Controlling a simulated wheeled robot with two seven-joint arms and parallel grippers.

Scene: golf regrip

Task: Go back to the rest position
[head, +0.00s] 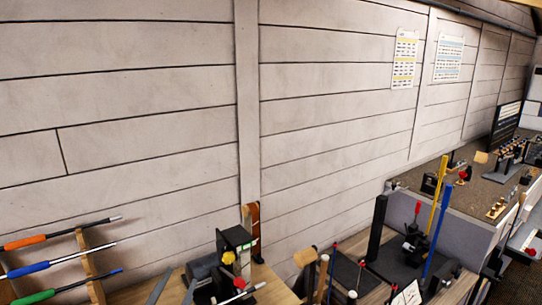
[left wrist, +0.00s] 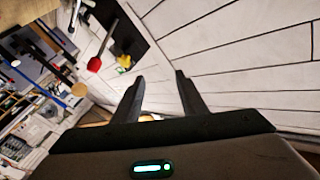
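My left gripper (head: 174,290) shows at the bottom edge of the head view as two dark grey fingertips, left of a bench device with knobs. In the left wrist view my left gripper (left wrist: 160,88) has its two fingers spread apart, with nothing between them. The white panelled wall lies beyond the fingertips there. My right gripper is not in view.
Clubs with orange (head: 25,242), blue (head: 30,268) and green grips lie on a wooden rack (head: 88,265) at left. The black device (head: 234,245) stands on the bench. Right of it are a mallet (head: 305,257), blue post (head: 439,230) and yellow post (head: 438,195).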

